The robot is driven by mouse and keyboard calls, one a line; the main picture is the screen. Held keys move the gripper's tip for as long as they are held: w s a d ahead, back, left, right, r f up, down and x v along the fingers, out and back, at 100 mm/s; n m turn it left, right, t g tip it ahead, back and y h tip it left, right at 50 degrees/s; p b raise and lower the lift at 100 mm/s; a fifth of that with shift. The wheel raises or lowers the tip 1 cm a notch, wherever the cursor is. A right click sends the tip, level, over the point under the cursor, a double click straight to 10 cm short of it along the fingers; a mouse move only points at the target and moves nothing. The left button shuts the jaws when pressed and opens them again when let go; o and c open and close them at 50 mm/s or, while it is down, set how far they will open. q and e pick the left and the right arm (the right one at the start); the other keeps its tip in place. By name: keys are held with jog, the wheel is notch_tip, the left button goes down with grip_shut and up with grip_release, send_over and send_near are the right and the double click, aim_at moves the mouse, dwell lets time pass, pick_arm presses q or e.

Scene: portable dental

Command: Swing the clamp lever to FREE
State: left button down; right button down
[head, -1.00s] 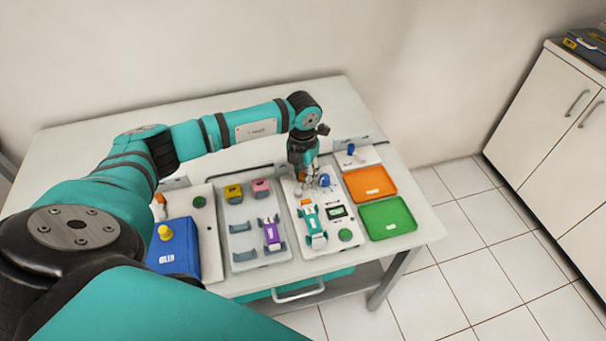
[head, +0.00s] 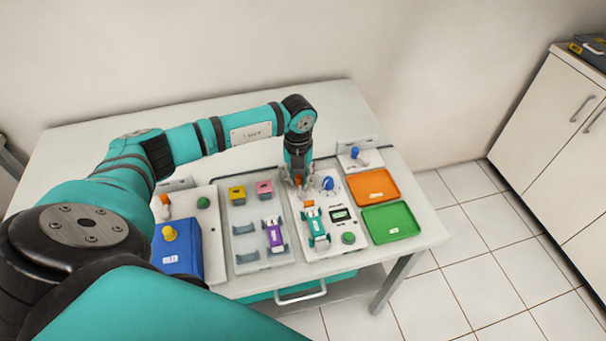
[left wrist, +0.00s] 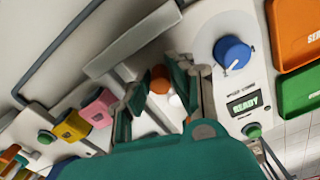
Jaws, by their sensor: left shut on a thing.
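The white panel (head: 330,243) on the table carries a blue knob (head: 328,184), a small display (head: 340,214) and a teal handpiece (head: 317,230). The clamp lever, with an orange tip (left wrist: 160,78), shows between my fingers in the left wrist view. My left gripper (head: 298,183) points down at the panel's back left part, beside the blue knob, and is shut on the lever. The fingers hide most of the lever in the head view, and I cannot read its position marks. The display reads READY in the left wrist view (left wrist: 246,104). My right gripper is out of view.
An orange tray (head: 373,184) and a green tray (head: 391,221) lie right of the panel. Left of it are a rack (head: 245,262) with yellow, pink and purple items and a blue oiler box (head: 178,252).

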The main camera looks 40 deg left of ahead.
aim_at(290, 190)
pick_arm(q)
jog(key=n, duration=0.1)
jog(key=s+n, duration=0.1)
jog(key=n, duration=0.1)
jog(key=a+n+p, duration=0.1)
jog(key=shift+s+n, duration=0.25)
jog(key=shift+n, duration=0.05)
jog(key=shift+s+a+n+p, duration=0.1)
jog(key=shift+s+n+p, duration=0.15)
jog(key=shift+n, duration=0.5)
jog(key=shift+s+n+p, duration=0.15)
jog(key=shift+s+n, duration=0.15)
jog(key=shift+n, duration=0.45)
jog(key=c, duration=1.2)
grip_release()
jog(key=shift+s, duration=0.1)
jog(key=shift+r, duration=0.15)
jog(key=shift+r, duration=0.35)
notch_tip(290, 190, up, 11)
jog(key=shift+r, duration=0.1)
